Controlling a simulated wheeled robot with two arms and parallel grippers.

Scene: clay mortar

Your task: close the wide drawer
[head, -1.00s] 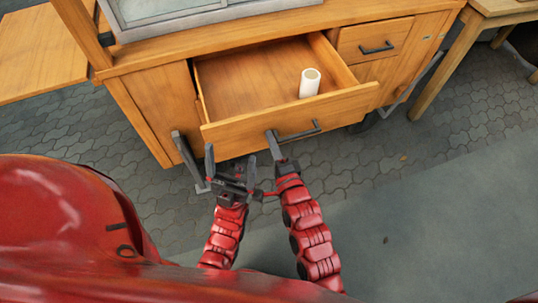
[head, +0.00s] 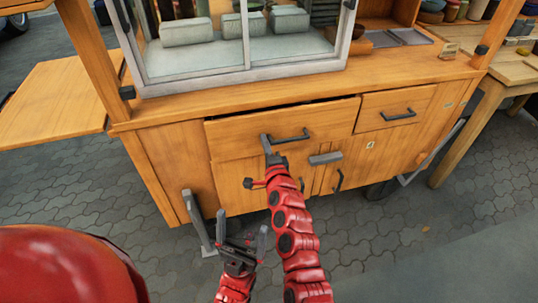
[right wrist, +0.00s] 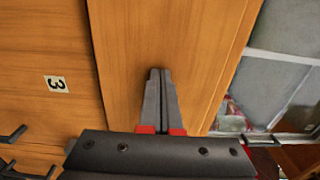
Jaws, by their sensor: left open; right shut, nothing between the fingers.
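The wide drawer (head: 240,128) is almost fully in, with a thin dark gap along its top edge in the head view. Its inside is hidden. Its dark bar handle (head: 290,137) is on the front. My right gripper (head: 266,143) is shut and empty, its tips at the drawer front just left of the handle. In the right wrist view the shut fingers (right wrist: 158,75) point at the plain wooden drawer front (right wrist: 190,45) and seem to touch it. My left gripper (head: 242,230) is open and empty, low in front of the cart.
A smaller drawer (head: 395,107) to the right is shut. Cabinet doors with dark handles (head: 338,180) lie below. A glass case (head: 240,45) sits on top. The paved floor (head: 400,240) at right is clear.

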